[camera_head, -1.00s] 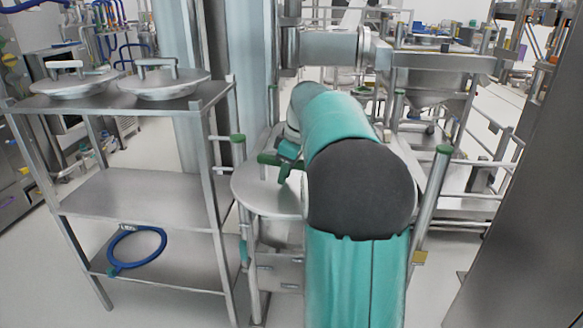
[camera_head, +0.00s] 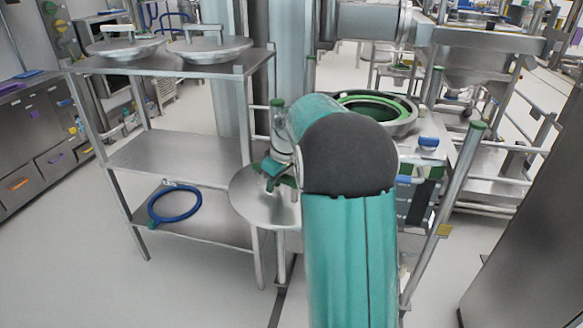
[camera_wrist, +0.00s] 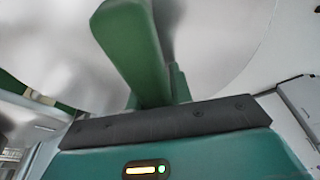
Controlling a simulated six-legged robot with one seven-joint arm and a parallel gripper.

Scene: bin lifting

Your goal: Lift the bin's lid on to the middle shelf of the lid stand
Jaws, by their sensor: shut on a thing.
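The bin's lid (camera_head: 255,205) is a round steel disc, held off the bin, to the left of it and in front of the lid stand's right end. My gripper (camera_head: 276,172) is shut on the lid; its green fingers also show in the wrist view (camera_wrist: 140,50) against the grey lid. My arm hides the lid's right part. The bin (camera_head: 375,105) is open at the top with a green ring round its mouth. The lid stand (camera_head: 256,150) is at the left. Its middle shelf (camera_head: 175,150) is empty.
Two other lids with handles, a left one (camera_head: 122,47) and a right one (camera_head: 205,48), lie on the top shelf. A blue ring (camera_head: 172,203) lies on the bottom shelf. A green-capped post (camera_head: 455,190) stands right of my arm. The floor before the stand is clear.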

